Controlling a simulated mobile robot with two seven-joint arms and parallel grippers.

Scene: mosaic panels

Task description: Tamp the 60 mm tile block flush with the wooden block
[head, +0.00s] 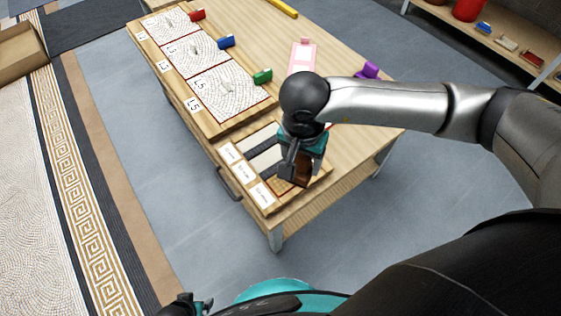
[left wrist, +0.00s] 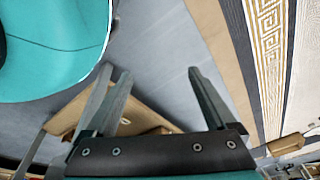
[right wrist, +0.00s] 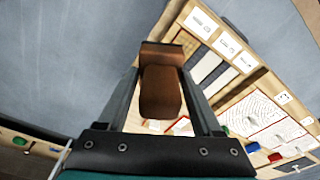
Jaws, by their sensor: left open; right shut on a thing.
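My right gripper (head: 294,170) is shut on a brown wooden block (head: 303,170) above the front corner of the table. In the right wrist view the wooden block (right wrist: 160,85) sits between both fingers. Beside it is the sample tray (right wrist: 181,22) with tan, dark and pale strips. The tray also shows in the head view (head: 272,205), partly hidden by my right gripper. I cannot tell which strip is the 60 mm tile block, or whether the wooden block touches anything. My left gripper (left wrist: 149,72) is open and empty, low and away from the table.
Mosaic panels (head: 228,92) lie along the table's left side, with red (head: 197,15), blue (head: 226,41) and green (head: 263,76) blocks beside them. A pink item (head: 302,56) and a purple holder (head: 369,71) stand farther right. Grey floor (head: 160,150) is clear left of the table.

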